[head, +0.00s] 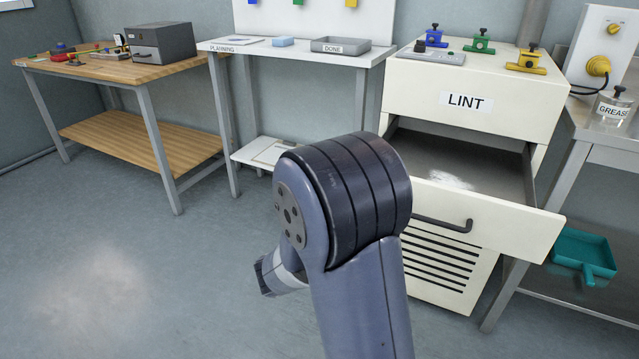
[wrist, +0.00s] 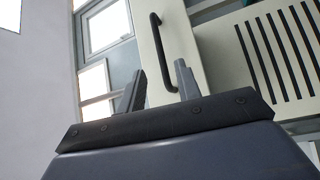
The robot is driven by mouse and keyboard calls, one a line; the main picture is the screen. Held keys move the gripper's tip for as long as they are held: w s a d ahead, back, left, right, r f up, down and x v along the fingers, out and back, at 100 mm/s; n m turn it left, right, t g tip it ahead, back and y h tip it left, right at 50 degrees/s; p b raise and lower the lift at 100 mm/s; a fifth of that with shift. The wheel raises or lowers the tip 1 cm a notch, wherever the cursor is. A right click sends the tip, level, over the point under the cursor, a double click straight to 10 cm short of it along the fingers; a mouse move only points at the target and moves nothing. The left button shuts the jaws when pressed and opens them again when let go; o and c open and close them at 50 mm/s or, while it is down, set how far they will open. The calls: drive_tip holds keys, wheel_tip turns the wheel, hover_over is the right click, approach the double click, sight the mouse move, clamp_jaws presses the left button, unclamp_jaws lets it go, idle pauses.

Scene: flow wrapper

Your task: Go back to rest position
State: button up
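My gripper (wrist: 160,70) shows in the wrist view with its two fingers apart and nothing held between them. The dark drawer handle (wrist: 158,42) is seen beyond and between the fingers; the frames do not settle how far away it is. In the head view my arm rises at the centre, bent at a large dark joint, and a lower part of it points down to the left. The gripper fingers are hidden there. The drawer (head: 490,222) of the white LINT cabinet (head: 412,92) is pulled open, with a whitish patch of lint (head: 447,180) inside.
The open drawer sticks out to the right of my arm. A wooden bench (head: 95,72) stands at left and a white table (head: 375,55) at the back. A steel table (head: 600,122) with a grease can (head: 612,105) is at right, a teal dustpan (head: 582,255) below. Floor at left is clear.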

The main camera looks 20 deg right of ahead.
sight(431, 221)
drive_tip(key=d, duration=0.3)
drive_tip(key=d+b, duration=0.1)
drive_tip(key=d, duration=0.2)
drive_tip(key=s+d+r, duration=0.1)
drive_tip(key=d, duration=0.2)
drive_tip(key=shift+d+r, duration=0.25)
drive_tip(key=shift+d, duration=0.45)
drive_tip(key=shift+w+d, duration=0.1)
drive_tip(key=shift+w, duration=0.05)
